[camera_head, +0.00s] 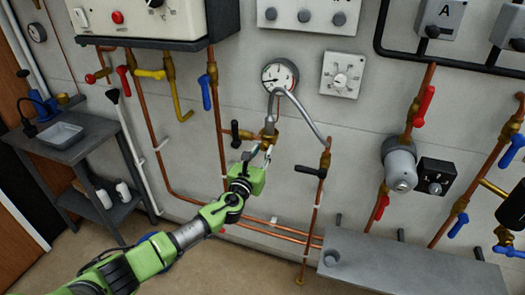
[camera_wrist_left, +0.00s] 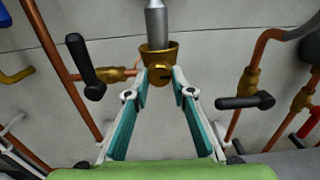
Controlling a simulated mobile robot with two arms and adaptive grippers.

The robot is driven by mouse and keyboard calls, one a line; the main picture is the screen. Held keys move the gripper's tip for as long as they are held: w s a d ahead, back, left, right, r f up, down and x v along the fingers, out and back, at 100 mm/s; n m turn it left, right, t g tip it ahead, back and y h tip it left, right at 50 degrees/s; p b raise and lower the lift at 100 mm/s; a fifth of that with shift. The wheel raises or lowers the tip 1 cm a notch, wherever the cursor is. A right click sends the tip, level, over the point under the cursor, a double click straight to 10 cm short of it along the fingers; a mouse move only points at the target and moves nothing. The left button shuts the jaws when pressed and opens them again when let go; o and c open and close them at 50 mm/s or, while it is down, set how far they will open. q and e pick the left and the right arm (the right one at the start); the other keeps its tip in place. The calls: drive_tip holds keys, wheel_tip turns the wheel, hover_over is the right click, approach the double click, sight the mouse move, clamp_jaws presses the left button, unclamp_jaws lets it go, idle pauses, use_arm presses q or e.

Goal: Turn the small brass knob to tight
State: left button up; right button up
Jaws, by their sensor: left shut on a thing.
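The small brass knob (camera_wrist_left: 159,75) is in the left wrist view, on the front of a brass fitting (camera_wrist_left: 160,53) under a grey metal tube. In the head view the brass fitting (camera_head: 269,136) is below the round gauge, at the lower end of the hose. My left gripper (camera_head: 265,150) reaches up to it from below. In the left wrist view its two fingertips (camera_wrist_left: 160,78) sit on either side of the knob, shut on it. The fingers partly hide the knob's sides. My right gripper is not in view.
A black-handled valve (camera_wrist_left: 87,68) stands left of the fitting, another black handle (camera_wrist_left: 245,101) on the right. A bent grey hose (camera_head: 305,112) arches beside the gauge (camera_head: 280,76). A grey bench (camera_head: 410,265) is at lower right, a small table (camera_head: 90,140) at left.

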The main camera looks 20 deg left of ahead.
use_arm(q)
drive_tip(key=shift+f, duration=0.1)
idle(0.3)
drive_tip(key=o, duration=1.1)
drive_tip(key=s, duration=1.2)
drive_tip(key=shift+a, duration=0.2)
